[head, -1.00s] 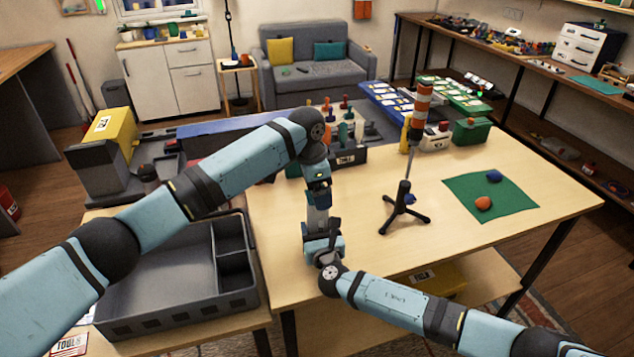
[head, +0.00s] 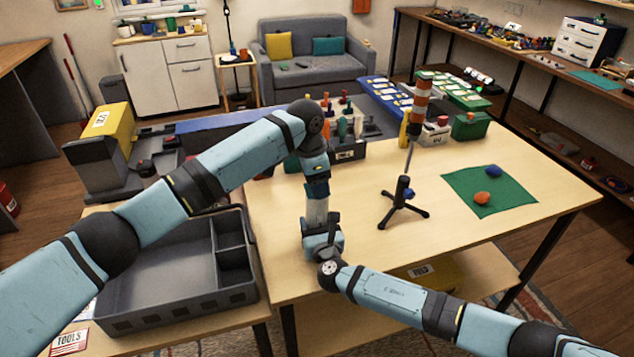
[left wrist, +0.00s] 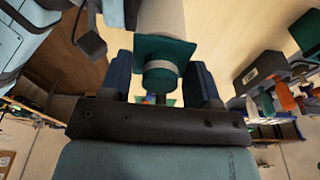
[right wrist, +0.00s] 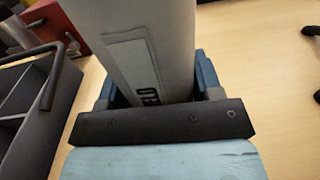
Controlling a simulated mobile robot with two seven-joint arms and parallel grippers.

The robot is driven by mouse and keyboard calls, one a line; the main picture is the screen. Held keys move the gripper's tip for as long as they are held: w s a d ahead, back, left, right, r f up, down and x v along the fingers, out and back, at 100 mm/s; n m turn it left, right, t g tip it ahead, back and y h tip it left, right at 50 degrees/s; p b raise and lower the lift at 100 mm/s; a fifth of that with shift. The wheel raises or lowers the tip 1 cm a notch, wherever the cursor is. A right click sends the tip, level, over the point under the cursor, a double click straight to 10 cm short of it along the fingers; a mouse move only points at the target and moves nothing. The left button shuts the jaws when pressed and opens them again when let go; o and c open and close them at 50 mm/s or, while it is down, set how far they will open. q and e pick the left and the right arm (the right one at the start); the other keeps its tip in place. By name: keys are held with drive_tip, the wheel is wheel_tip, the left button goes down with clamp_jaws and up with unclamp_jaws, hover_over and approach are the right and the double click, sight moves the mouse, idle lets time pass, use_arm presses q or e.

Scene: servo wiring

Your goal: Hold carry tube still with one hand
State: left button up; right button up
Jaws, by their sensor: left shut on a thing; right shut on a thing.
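The carry tube (head: 317,211) is a pale grey cylinder standing roughly upright above the near left part of the wooden table. Its teal cap (left wrist: 160,52) has a square-edged flange and shows in the left wrist view. My left gripper (head: 316,185) comes from above, its blue fingers on either side of the cap, shut on it. My right gripper (head: 320,243) is shut around the lower tube body. In the right wrist view the tube body (right wrist: 140,40) fills the space between the fingers, with a partly hidden label. The tube's lower end is hidden in the head view.
A grey divided tray (head: 165,285) stands left of the table. A tool rack (head: 345,150) stands behind. The table between tube and tripod is clear.

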use_arm(q)
drive_tip(key=shift+r, duration=1.45)
drive_tip(key=shift+r, duration=1.9)
use_arm(e)
drive_tip(key=o, duration=1.1)
